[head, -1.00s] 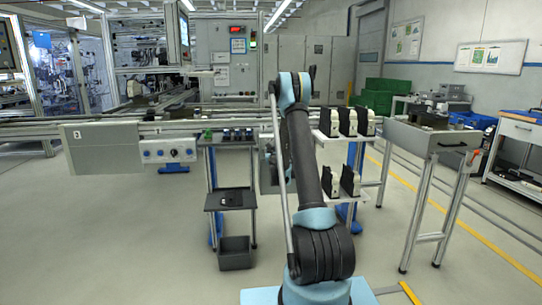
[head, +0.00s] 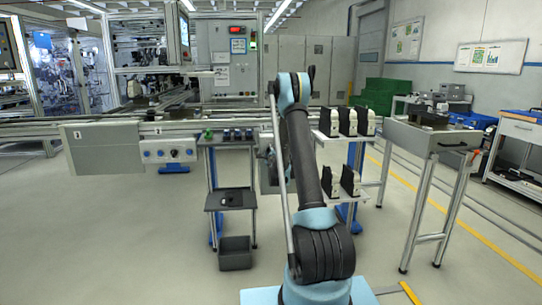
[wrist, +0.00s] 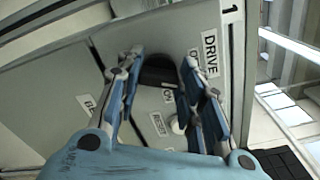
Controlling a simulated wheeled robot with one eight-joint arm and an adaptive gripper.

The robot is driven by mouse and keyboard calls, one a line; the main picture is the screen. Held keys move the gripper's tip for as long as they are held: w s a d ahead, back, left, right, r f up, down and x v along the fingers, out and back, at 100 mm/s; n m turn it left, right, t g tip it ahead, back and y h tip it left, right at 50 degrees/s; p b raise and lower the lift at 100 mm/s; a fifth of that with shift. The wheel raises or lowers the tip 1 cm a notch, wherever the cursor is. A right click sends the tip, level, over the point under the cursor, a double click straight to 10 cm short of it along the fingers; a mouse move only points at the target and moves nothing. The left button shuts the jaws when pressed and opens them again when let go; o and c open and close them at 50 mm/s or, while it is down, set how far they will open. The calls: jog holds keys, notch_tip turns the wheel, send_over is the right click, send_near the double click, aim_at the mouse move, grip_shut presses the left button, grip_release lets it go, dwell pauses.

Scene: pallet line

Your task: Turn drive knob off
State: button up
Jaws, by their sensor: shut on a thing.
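The black drive knob (wrist: 159,72) sits on a grey panel (wrist: 60,100) in the wrist view, beside a label reading DRIVE. My gripper (wrist: 161,62) has its two blue-grey fingers on either side of the knob and is shut on it. The fingers and palm hide parts of the panel, and the knob's pointer direction cannot be made out. In the head view, my arm's end (head: 265,153) shows only partly behind my arm, and the knob is hidden.
A white button (wrist: 178,125) and a RESET label are close to the right finger. In the head view, another control box (head: 168,152) with blue buttons is further left. A small stand (head: 231,199) and shelves with black-and-white parts (head: 340,122) flank my arm.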

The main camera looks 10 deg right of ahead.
jog(key=shift+o, duration=0.3)
jog(key=n, duration=0.1)
jog(key=a+n, duration=0.1)
jog(key=n, duration=0.1)
jog(key=shift+s+f, duration=0.1)
jog(key=shift+f+n, duration=0.1)
jog(key=shift+n, duration=1.4)
jog(key=shift+c, duration=0.3)
jog(key=shift+d, duration=0.1)
jog(key=o, duration=1)
jog(key=shift+f, duration=0.1)
jog(key=shift+o, duration=0.3)
jog(key=shift+d, duration=0.1)
